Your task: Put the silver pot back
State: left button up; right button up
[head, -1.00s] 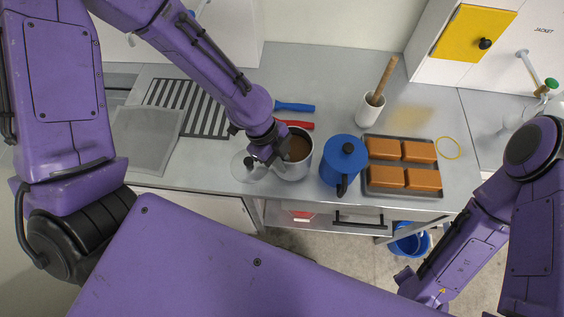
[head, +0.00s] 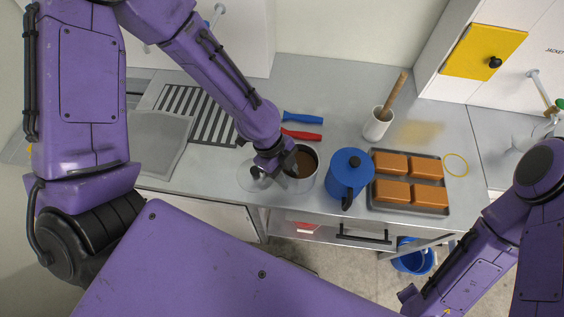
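The silver pot (head: 304,183) stands on the grey counter near its front edge, upright, with brown contents inside. My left gripper (head: 270,168) is at the pot's left side, close against its rim. Its fingers are dark and small and partly hidden by my wrist, so I cannot tell whether they are closed on the pot or its handle. A round clear lid-like disc (head: 247,178) lies just left of the pot, partly behind the gripper. My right arm comes in at the lower right, and its gripper is out of view.
A blue pot (head: 347,178) stands right of the silver pot, beside a tray (head: 442,212) of brown blocks. Blue (head: 302,117) and red (head: 302,135) handled tools lie behind. A striped grille (head: 205,112) is at left, a white cup (head: 378,124) at the back.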

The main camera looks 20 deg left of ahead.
pick_arm(q)
jog(key=v, duration=1.1)
jog(key=shift+b, duration=0.4)
dwell(0.4)
